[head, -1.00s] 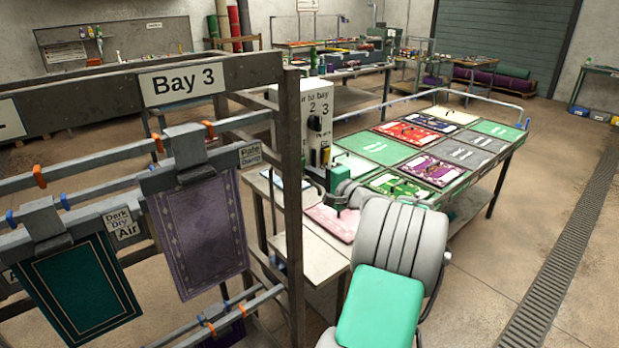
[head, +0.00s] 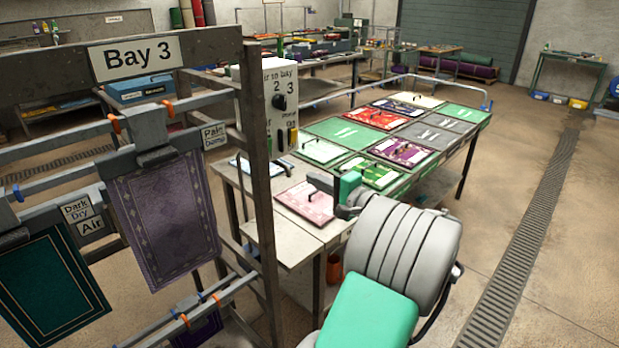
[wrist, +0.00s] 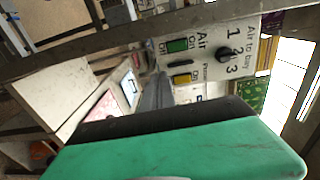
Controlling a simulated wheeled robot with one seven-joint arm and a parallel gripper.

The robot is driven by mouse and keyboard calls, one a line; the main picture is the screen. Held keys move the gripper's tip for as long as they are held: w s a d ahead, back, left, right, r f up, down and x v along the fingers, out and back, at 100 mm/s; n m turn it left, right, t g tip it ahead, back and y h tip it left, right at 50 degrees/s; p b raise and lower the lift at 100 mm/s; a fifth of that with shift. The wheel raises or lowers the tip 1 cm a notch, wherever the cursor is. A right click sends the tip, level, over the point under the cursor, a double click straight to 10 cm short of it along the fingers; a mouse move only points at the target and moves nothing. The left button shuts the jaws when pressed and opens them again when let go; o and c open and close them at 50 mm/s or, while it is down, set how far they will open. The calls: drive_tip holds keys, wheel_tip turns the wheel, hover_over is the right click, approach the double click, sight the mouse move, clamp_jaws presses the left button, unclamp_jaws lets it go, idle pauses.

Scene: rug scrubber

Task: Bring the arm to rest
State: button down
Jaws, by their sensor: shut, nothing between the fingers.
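My gripper (wrist: 154,90) is shut and empty in the wrist view, its narrow grey fingers showing beyond the dark and green housing. In the head view my arm reaches over the near end of the work table, and its green end stands just right of a pink rug sample (head: 305,200). The fingers are hard to make out there. The white control box (head: 268,85) stands on a post to the left, apart from my arm. It has a black dial marked 1, 2, 3 (wrist: 229,54), a green switch (wrist: 177,45) and a yellow switch (wrist: 181,79).
The Bay 3 rack (head: 262,190) stands close on the left, with a purple rug (head: 160,215) and a dark green rug (head: 50,285) hanging from it. The long table (head: 455,150) holds several coloured rug samples. The floor (head: 535,130) to the right is clear, with a drain grating.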

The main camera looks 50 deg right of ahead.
idle(0.3)
drive_tip(key=s+a+f+n+g+y, duration=0.1)
drive_tip(key=s+f+n+g, duration=0.25)
drive_tip(key=f, duration=0.65)
drive_tip(key=s+a+f+n+g+y, duration=0.15)
drive_tip(key=s+f+g, duration=0.3)
drive_tip(key=f, duration=0.65)
drive_tip(key=s+a+f+n+g, duration=0.1)
drive_tip(key=s+a+f+g, duration=0.5)
drive_tip(key=s+a, duration=0.4)
drive_tip(key=w+a+r+n, duration=0.3)
drive_tip(key=a+r+n, duration=0.1)
drive_tip(key=a, duration=0.5)
drive_tip(key=w+a+r+n, duration=0.4)
drive_tip(key=a+r, duration=0.1)
drive_tip(key=a, duration=0.5)
drive_tip(key=w+a+r+n, duration=0.4)
drive_tip(key=a+r+n, duration=0.1)
drive_tip(key=a, duration=0.5)
drive_tip(key=shift+h, duration=0.45)
